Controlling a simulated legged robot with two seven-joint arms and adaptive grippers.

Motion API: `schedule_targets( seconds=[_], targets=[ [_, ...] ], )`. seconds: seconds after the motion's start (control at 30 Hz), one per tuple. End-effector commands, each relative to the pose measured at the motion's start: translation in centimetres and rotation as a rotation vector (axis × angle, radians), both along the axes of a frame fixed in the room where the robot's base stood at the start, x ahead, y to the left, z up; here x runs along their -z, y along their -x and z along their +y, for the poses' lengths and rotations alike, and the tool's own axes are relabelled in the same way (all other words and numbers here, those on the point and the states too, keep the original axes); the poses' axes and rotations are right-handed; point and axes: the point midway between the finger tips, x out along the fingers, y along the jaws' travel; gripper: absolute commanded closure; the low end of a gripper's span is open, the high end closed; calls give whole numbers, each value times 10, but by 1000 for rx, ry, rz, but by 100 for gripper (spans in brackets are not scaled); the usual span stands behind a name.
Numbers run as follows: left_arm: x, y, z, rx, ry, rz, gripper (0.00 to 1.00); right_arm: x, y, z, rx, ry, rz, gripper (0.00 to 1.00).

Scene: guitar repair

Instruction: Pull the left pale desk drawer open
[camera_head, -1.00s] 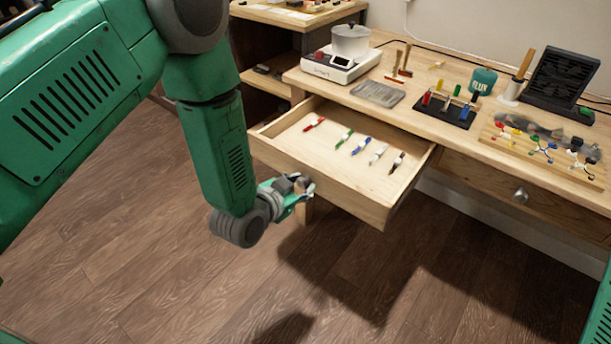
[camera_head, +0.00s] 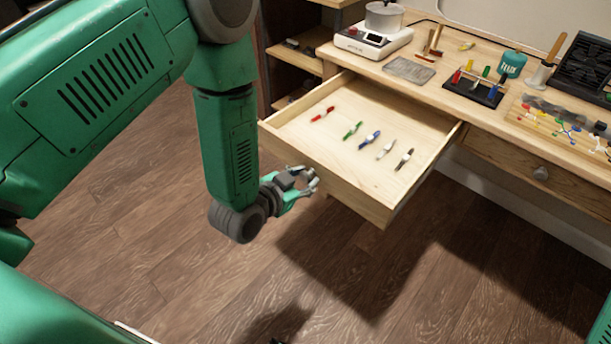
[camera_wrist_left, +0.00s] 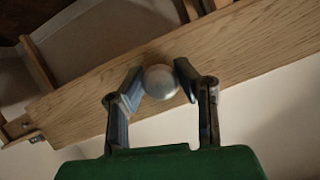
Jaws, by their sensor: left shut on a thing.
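The left pale desk drawer (camera_head: 375,199) stands pulled well out of the desk, with several small coloured clips or tools lying in it. Its front panel shows in the left wrist view (camera_wrist_left: 245,45), tilted across the picture. Its round metal knob (camera_wrist_left: 161,82) sits between the two fingers of my left gripper (camera_wrist_left: 160,85). In the head view my left gripper (camera_head: 308,181) is at the drawer's front face, shut on the knob, which is mostly hidden there by the fingers. My right gripper is not in view.
The desk top (camera_head: 440,65) carries a hot plate with a pot (camera_head: 375,35), a metal tray (camera_head: 408,70) and a tool rack (camera_head: 475,85). A second, darker drawer with a knob (camera_head: 541,173) is closed at the right. Wooden floor (camera_head: 440,290) lies clear in front.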

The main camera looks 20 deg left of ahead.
Motion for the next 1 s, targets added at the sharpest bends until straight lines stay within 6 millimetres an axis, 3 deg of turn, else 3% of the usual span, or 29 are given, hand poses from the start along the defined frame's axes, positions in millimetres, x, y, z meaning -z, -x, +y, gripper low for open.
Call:
schedule_targets(
  seconds=[0.07, 0.1, 0.17, 0.57, 1.0],
  targets=[
    [-4, -3, 0, -1, 2, -13, 100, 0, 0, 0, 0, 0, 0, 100],
    [-4, -3, 0, -1, 2, -13, 70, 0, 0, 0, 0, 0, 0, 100],
    [-4, -3, 0, -1, 2, -13, 50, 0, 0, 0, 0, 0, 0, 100],
    [-2, 3, 1, 0, 0, -2, 50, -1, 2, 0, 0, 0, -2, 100],
    [-33, 78, 21, -1, 1, 0, 50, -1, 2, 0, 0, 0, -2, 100]
  ],
)
